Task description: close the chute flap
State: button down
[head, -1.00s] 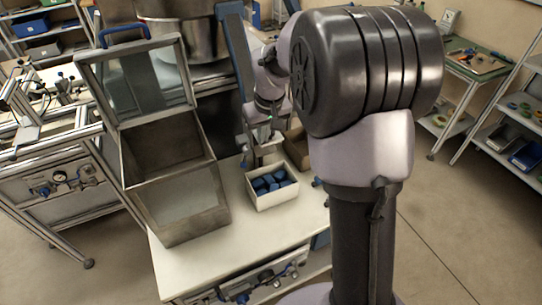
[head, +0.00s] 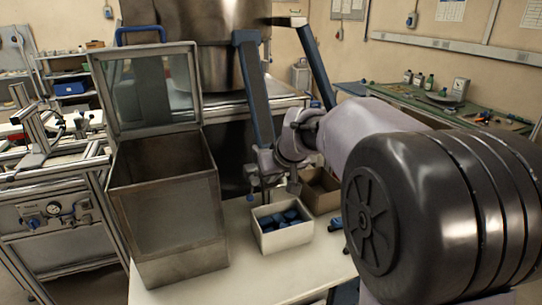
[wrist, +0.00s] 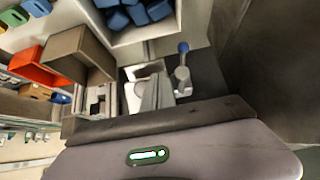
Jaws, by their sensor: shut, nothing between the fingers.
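The chute is a tall, open-topped metal box (head: 165,215) on the left of the white table in the head view. Its flap (head: 152,92), a metal-framed clear panel, stands raised at the back of the opening. A blue handle (head: 141,31) is on the flap's top edge. My gripper (head: 253,197) is to the right of the box, low behind the white bin and well below the flap's handle. It is shut and empty, apart from the flap. In the wrist view my fingers (wrist: 157,98) show only in part, and I cannot make out the flap there.
A white bin (head: 287,238) of blue pieces (head: 280,219) stands right of the chute, and a brown box (head: 320,192) is behind it. A large metal drum (head: 210,55) with blue-grey posts rises behind. The table's front is mostly clear.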

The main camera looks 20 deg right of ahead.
jog(key=shift+b+x, duration=0.5)
jog(key=shift+x, duration=0.6)
jog(key=shift+f, duration=0.1)
